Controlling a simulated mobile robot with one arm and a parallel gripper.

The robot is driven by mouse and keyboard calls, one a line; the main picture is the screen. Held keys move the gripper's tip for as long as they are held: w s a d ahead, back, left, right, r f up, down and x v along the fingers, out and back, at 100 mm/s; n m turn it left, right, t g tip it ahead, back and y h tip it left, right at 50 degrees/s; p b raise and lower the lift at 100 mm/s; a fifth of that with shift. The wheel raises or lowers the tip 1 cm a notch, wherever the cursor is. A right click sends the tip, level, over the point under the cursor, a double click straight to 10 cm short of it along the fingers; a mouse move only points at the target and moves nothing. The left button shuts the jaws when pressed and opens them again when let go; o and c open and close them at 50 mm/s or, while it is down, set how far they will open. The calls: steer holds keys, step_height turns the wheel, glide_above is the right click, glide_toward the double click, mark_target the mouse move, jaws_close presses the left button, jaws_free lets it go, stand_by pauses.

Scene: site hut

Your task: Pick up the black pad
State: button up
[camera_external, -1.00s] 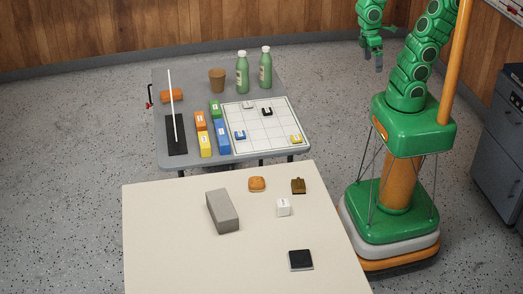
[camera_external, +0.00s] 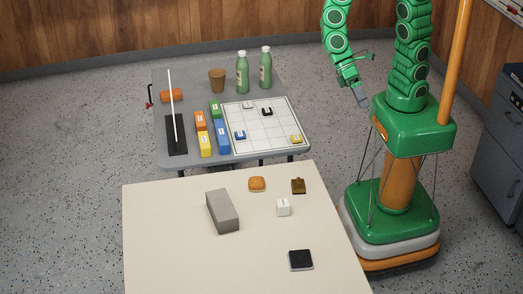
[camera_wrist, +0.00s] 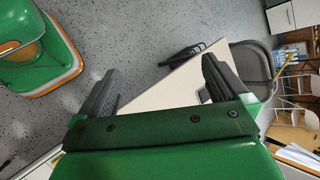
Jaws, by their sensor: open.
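The black pad (camera_external: 300,260) is a flat dark square with a pale edge. It lies near the right front part of the cream table (camera_external: 160,240) in the external view. My gripper (camera_external: 362,98) is in the air beyond the table's far right corner, well apart from the pad. In the wrist view my gripper (camera_wrist: 160,68) is open with nothing between its fingers. The cream table (camera_wrist: 160,92) shows beyond them. A small dark patch beside the right finger is mostly hidden, and I cannot tell what it is.
On the cream table are a grey block (camera_external: 222,211), an orange-brown item (camera_external: 257,184), a brown item (camera_external: 298,186) and a white cube (camera_external: 283,207). A grey table (camera_external: 190,85) behind holds green bottles (camera_external: 242,73), a brown cup (camera_external: 217,80) and coloured blocks.

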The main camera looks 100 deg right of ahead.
mark_target(302, 260)
steer(key=w+a+f+m+y, duration=0.3)
steer(key=w+a+f+m, duration=0.1)
steer(key=w+a, duration=0.4)
steer(key=w+a+f+m+y, duration=0.2)
steer(key=w+a+f+m, duration=0.3)
steer(key=a, duration=0.5)
steer(key=w+a+f+m+t, duration=0.1)
steer(key=w+f+m, duration=0.1)
steer(key=w+f, duration=0.2)
steer(key=w+a+f+m+t, duration=0.2)
steer(key=w+f+m, duration=0.1)
steer(key=f, duration=0.6)
steer(key=w+a+f+m+t, duration=0.2)
steer(key=w+f, duration=0.4)
steer(key=shift+a+f+m, duration=0.2)
steer(key=shift+m, duration=0.2)
steer(key=shift+x, duration=1.35)
steer(key=shift+w+a+f, duration=0.15)
steer(key=shift+a+f, duration=0.45)
steer(key=shift+a, duration=0.15)
steer(key=shift+w+a+f, duration=0.2)
steer(key=shift+a+f, duration=0.45)
steer(key=shift+a, duration=0.15)
steer(key=shift+w+a+f, duration=0.15)
steer(key=shift+a+f, duration=0.05)
steer(key=shift+a, duration=0.35)
